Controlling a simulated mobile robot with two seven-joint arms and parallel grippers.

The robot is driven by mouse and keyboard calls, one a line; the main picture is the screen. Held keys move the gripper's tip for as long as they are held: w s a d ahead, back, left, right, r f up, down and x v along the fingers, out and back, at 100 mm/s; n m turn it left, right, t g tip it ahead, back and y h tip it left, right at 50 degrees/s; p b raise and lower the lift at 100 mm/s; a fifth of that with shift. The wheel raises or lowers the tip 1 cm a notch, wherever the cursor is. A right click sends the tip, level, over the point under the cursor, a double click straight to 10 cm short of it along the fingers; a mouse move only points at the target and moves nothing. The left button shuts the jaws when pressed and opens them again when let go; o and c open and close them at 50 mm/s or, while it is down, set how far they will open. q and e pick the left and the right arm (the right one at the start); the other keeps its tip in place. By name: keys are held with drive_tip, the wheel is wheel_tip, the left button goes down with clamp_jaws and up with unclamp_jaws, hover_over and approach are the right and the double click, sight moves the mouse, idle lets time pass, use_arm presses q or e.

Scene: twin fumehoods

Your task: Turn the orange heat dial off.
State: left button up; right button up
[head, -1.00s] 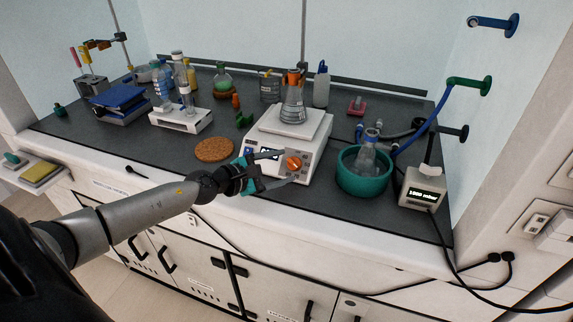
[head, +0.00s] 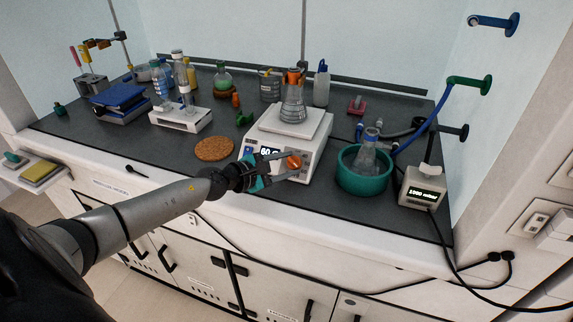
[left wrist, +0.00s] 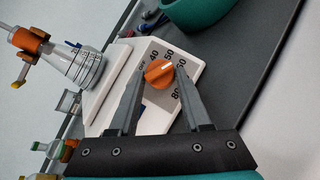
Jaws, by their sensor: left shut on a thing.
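The orange heat dial (head: 294,161) sits on the front panel of the white hotplate (head: 310,145). My left gripper (head: 287,166) is shut on the dial, with one finger on each side of it. In the left wrist view, the fingers flank the dial (left wrist: 159,72); its white mark points up and right, near the printed 50. Numbers from 40 to 80 ring it. A flask (head: 292,106) with orange fittings stands on the plate. My right gripper is not in view.
A teal bowl (head: 348,182) holding a flask stands close to the right of the hotplate. A small readout box (head: 422,190) is beyond it. A cork mat (head: 214,149) lies to the left. Cables hang along the bench's front edge.

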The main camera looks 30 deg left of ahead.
use_arm(q)
drive_tip(key=shift+f, duration=0.1)
clamp_jaws()
drive_tip(key=shift+d, duration=0.1)
